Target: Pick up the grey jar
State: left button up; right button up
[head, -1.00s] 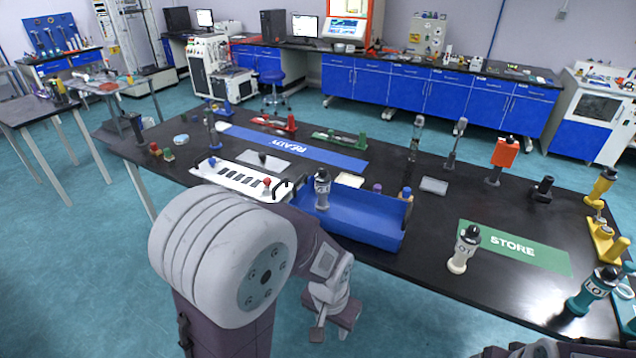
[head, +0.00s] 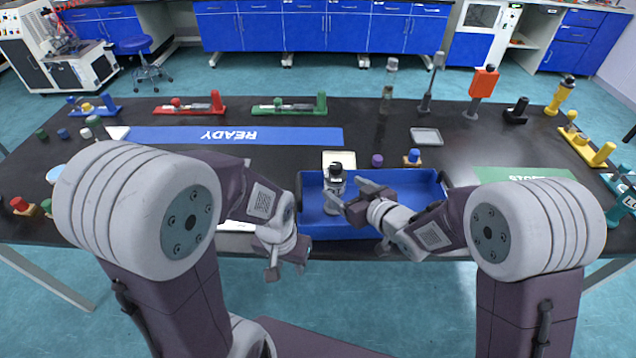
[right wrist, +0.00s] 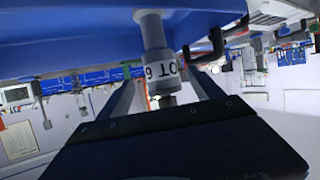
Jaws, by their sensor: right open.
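The grey jar (head: 335,189) with a black cap stands upright inside the blue tray (head: 415,228), near its left end. It also shows upside down in the right wrist view (right wrist: 156,40), with part of a lettered label band. My right gripper (head: 348,194) reaches over the tray from the right and is open at the jar. In the right wrist view its two fingers lie on either side of the jar's capped end; contact cannot be told. My left gripper (head: 272,272) hangs low in front of the table's near edge, left of the tray; its jaw gap is unclear.
A white card (head: 340,159), a purple-topped item (head: 377,160) and a blue-topped item (head: 413,157) sit just behind the tray. The blue READY mat (head: 290,136) lies behind left. The green store mat (head: 500,174) is partly hidden by my right arm. The tray's right part is empty.

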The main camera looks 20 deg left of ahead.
jog(key=shift+w+f, duration=0.15)
jog(key=shift+w, duration=0.15)
jog(key=shift+x, duration=1.05)
jog(key=x, duration=0.6)
jog(key=shift+s+a, duration=0.15)
jog(key=shift+a, duration=0.15)
jog(key=shift+d+r, duration=0.1)
jog(key=shift+r, duration=0.1)
jog(key=c, duration=1.6)
